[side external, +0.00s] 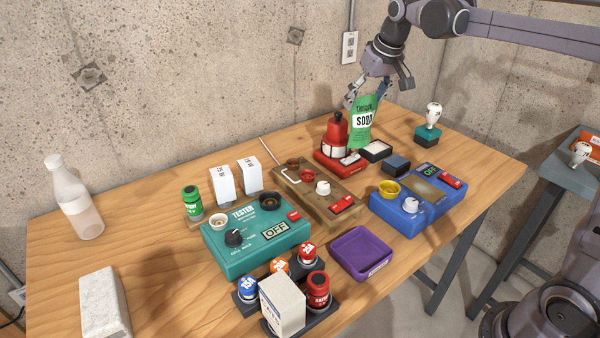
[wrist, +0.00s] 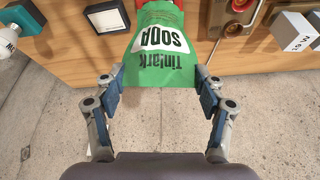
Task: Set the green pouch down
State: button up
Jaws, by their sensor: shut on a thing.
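The green pouch (side external: 363,121), with a white label reading SODA, hangs from my gripper (side external: 368,93) over the back right part of the wooden table. In the wrist view the pouch (wrist: 158,50) lies between the two fingers of my gripper (wrist: 160,88), which are shut on its end. In the side view the pouch overlaps the area beside the red device. I cannot tell whether its lower end touches the table or anything there.
A red device (side external: 334,133) stands just left of the pouch, with a white-topped dark box (side external: 376,151) below it. A bulb on a teal base (side external: 428,135) stands to the right. A blue tester (side external: 425,190) and purple tray (side external: 361,254) are nearer the front. Bare wood (side external: 480,147) lies at right.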

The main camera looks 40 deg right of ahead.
jog(key=a+n+y, duration=0.2)
jog(key=a+n, duration=0.3)
jog(key=a, duration=1.2)
jog(key=s+a+n+g+y, duration=0.15)
jog(key=s+a+n, duration=0.4)
jog(key=a, duration=0.75)
jog(key=s+a+n+g+y, duration=0.15)
jog(key=s+a+n, duration=0.45)
jog(key=a, duration=0.8)
jog(key=s+a+f, duration=0.5)
jog(key=a+f, duration=0.5)
jog(key=a, duration=0.1)
jog(key=shift+f+m, duration=0.2)
jog(key=shift+m, duration=0.25)
jog(key=shift+f, duration=0.1)
jog(key=o, duration=1.8)
